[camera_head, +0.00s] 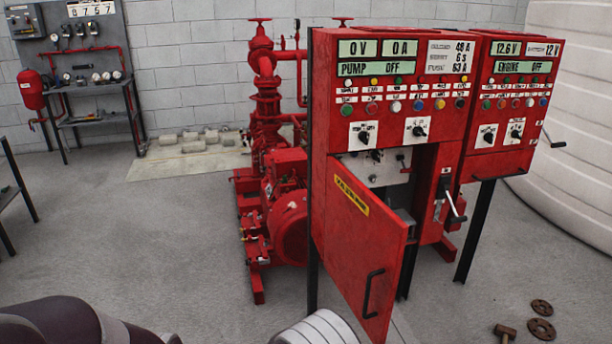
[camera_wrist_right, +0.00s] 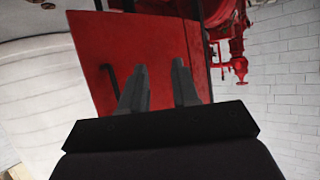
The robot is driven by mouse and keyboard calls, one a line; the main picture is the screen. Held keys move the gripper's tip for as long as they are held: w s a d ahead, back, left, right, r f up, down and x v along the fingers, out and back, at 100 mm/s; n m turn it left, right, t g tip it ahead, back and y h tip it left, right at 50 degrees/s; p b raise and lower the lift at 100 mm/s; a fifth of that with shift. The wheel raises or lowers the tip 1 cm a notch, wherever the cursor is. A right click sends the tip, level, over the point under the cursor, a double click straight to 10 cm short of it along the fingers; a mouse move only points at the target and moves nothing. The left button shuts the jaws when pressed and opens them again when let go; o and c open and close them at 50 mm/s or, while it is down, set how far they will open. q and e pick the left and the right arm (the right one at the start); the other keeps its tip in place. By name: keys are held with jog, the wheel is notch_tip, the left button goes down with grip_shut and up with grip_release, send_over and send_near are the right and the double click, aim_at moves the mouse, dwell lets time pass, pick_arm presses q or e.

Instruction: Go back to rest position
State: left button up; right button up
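My right gripper (camera_wrist_right: 158,82) shows in the right wrist view, its two dark fingers apart with nothing between them. A red panel with a dark handle, which looks like the cabinet door, is beyond the fingers; I cannot tell the exact distance. In the head view, a red pump control cabinet (camera_head: 416,105) has its lower door (camera_head: 365,240) swung open, with a black handle on it. A dark part of my left arm (camera_head: 55,322) shows at the bottom left. The left gripper is out of view.
A second red engine panel (camera_head: 515,110) stands at the right. Red pump pipework (camera_head: 267,100) is behind the cabinet. The floor at the left (camera_head: 150,230) is clear.

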jog(key=s+n+g+y, duration=0.4)
jog(key=s+g+y, duration=0.25)
jog(key=s, duration=0.25)
jog(key=s+d+r+n+g+h, duration=0.1)
jog(key=s+d+r+g, duration=0.2)
jog(key=s+d+r, duration=0.35)
jog(key=s+d+r+n+g+h, duration=0.1)
jog(key=s+d+r+g, duration=0.25)
jog(key=s+d, duration=0.55)
notch_tip(320, 180, up, 16)
jog(key=d+m+t+p, duration=0.1)
jog(key=t+p, duration=0.1)
jog(key=p, duration=1.1)
jog(key=shift+d+f, duration=0.25)
jog(key=shift+d, duration=0.05)
